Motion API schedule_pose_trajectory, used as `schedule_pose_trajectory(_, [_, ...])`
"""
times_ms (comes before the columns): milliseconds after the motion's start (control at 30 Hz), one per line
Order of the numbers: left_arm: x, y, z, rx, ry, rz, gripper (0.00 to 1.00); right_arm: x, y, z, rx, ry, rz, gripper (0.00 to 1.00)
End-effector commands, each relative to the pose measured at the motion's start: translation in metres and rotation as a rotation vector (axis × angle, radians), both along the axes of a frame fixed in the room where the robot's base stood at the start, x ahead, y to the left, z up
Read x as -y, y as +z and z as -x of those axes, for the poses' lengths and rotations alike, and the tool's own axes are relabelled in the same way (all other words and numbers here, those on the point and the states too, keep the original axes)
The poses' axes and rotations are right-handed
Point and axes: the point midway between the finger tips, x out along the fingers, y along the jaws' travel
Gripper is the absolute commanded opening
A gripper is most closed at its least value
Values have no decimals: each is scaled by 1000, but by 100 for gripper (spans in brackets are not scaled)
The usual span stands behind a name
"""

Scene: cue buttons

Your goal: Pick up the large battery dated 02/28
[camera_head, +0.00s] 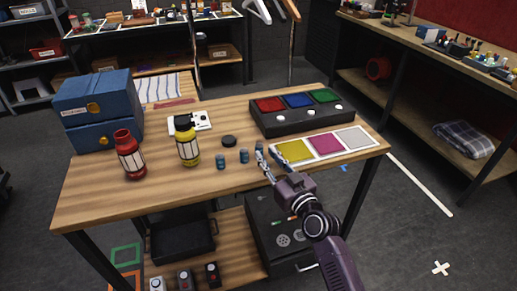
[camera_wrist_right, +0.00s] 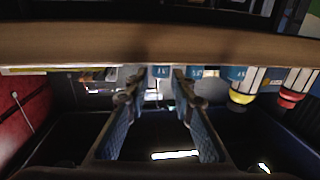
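Three small blue cylindrical batteries stand upright near the front of the wooden table (camera_head: 110,195). The left one (camera_head: 220,162) and the middle one (camera_head: 244,156) show clearly; the third (camera_head: 258,147) is partly hidden behind my finger. In the right wrist view, which is upside down, one battery (camera_wrist_right: 160,71) shows between my fingertips and the others (camera_wrist_right: 195,73) (camera_wrist_right: 233,73) are to its right. Their date labels are too small to read. My right gripper (camera_head: 269,161) is open at the table's front edge, pointing toward the third battery. My left gripper is out of view.
A yellow bottle (camera_head: 188,145) and a red bottle (camera_head: 130,158) stand left of the batteries. A black puck (camera_head: 229,141) lies behind them. A box with red, blue and green panels (camera_head: 310,116) and a coloured mat (camera_head: 324,144) are to the right. Blue boxes (camera_head: 97,100) stand far left.

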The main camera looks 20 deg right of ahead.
Motion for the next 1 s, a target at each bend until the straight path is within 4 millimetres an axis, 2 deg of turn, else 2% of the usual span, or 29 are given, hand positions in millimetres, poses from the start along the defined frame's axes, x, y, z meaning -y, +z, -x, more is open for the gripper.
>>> schedule_pose_trajectory(400, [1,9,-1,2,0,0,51,-10,2,-48,0,0,0,23])
schedule_pose_trajectory(733, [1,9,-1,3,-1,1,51,-11,2,-53,0,-1,0,23])
schedule_pose_trajectory(933, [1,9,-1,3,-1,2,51,-11,2,-53,0,-1,1,2])
schedule_pose_trajectory(1000, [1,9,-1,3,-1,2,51,-11,2,-53,0,-1,1,0])
